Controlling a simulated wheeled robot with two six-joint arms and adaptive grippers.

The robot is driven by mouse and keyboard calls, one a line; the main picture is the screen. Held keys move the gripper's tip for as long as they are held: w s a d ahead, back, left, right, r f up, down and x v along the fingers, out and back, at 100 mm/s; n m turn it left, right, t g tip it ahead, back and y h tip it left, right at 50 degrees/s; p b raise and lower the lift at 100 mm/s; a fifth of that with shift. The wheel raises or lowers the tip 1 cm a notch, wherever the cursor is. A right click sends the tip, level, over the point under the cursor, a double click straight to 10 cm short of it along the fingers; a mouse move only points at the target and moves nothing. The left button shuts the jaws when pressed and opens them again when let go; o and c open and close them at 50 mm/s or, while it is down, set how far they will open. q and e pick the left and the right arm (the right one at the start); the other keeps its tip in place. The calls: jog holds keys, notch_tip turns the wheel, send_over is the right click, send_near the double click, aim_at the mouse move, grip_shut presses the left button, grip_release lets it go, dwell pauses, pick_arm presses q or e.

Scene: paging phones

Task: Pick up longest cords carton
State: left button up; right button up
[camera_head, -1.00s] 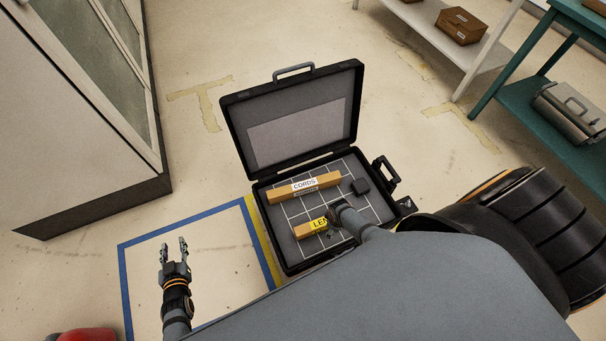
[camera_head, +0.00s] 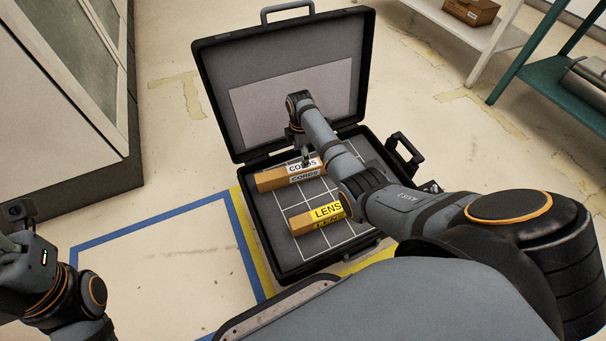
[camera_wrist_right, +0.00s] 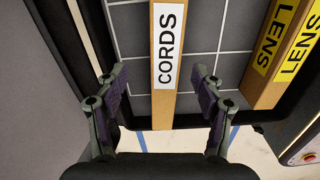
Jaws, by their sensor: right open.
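The long tan cords carton (camera_head: 272,181), with a white CORDS label, lies in the open black case (camera_head: 262,238). It also shows in the right wrist view (camera_wrist_right: 166,104), running up the middle of the picture. My right gripper (camera_head: 305,160) is over this carton in the head view. In the right wrist view it is open (camera_wrist_right: 162,88), one finger on each side of the carton, with gaps between. I cannot tell how far the fingertips reach down. My left gripper's fingers are not clear at the left edge of the head view.
A carton with a yellow LENS label (camera_head: 318,217) lies nearer in the case, beside the cords carton; it shows at right in the wrist view (camera_wrist_right: 277,50). The raised lid (camera_head: 210,85) stands behind my right gripper. A blue-taped floor area (camera_head: 165,265) is clear.

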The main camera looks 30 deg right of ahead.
aim_at(303, 170)
notch_tip(303, 170, down, 4)
jog(key=shift+f+b, duration=0.15)
jog(key=shift+b, duration=0.75)
jog(key=shift+s+f+b, duration=0.1)
jog(key=shift+f+b, duration=0.2)
jog(key=shift+b, duration=0.05)
jog(key=f+b, duration=0.2)
jog(key=f, duration=0.1)
jog(key=f+b, duration=0.1)
jog(key=shift+s+d+f+b, duration=0.2)
jog(key=shift+s+b, duration=0.1)
jog(key=shift+s, duration=0.05)
jog(key=shift+f, duration=0.1)
jog(key=shift+r, duration=0.2)
grip_shut()
